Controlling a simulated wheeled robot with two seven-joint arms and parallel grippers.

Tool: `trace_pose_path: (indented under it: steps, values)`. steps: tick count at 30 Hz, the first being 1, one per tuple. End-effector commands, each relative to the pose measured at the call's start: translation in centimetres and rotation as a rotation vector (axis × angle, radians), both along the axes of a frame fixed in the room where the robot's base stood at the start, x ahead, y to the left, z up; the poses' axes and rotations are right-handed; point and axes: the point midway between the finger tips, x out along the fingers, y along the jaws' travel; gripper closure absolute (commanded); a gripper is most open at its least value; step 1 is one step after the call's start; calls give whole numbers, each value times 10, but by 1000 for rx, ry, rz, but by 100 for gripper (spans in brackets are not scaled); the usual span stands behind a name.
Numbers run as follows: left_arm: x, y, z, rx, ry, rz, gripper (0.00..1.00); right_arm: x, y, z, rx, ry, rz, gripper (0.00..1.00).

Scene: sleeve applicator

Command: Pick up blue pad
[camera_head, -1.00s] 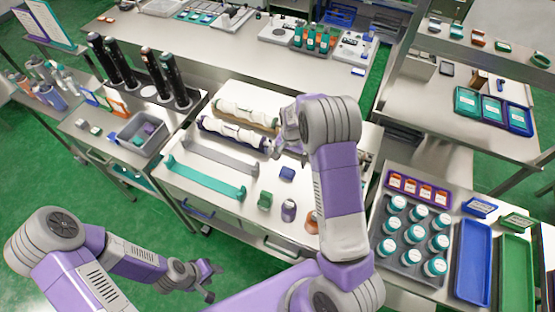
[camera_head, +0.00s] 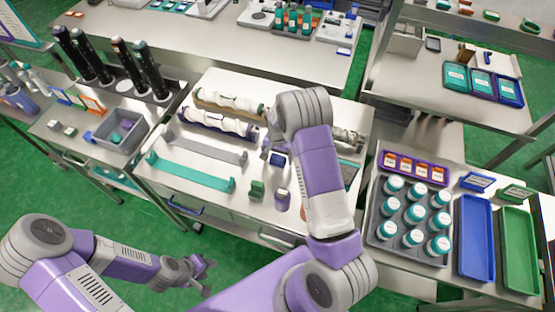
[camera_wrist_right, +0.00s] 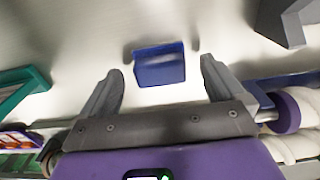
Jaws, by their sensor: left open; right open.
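The blue pad (camera_head: 278,160) lies on the middle table, just below my right gripper (camera_head: 270,152) in the head view. In the right wrist view the pad (camera_wrist_right: 160,65) shows as a small dark blue block between the two fingertips of my right gripper (camera_wrist_right: 161,72). The fingers are open, with a gap on each side of the pad. My left gripper (camera_head: 203,272) is open and empty at the lower left, in front of the table and away from the pad.
A purple-ended white roll (camera_head: 217,124) lies behind to the left. A teal strip (camera_head: 190,176) lies at the left of the table.

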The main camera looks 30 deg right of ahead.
Motion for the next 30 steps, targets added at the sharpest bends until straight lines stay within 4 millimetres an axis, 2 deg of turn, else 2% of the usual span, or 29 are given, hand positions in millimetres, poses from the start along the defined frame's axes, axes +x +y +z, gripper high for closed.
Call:
trace_pose_path:
  steps: [3,11,23,30]
  values:
    - [0,0,0,0,0,0,57,0,1,-12,1,1,1,4]
    - [0,0,0,0,0,0,57,0,1,-15,1,-2,1,4]
    - [0,0,0,0,0,0,57,0,1,-15,1,-1,1,64]
    - [0,0,0,0,0,0,57,1,1,-13,1,-2,1,65]
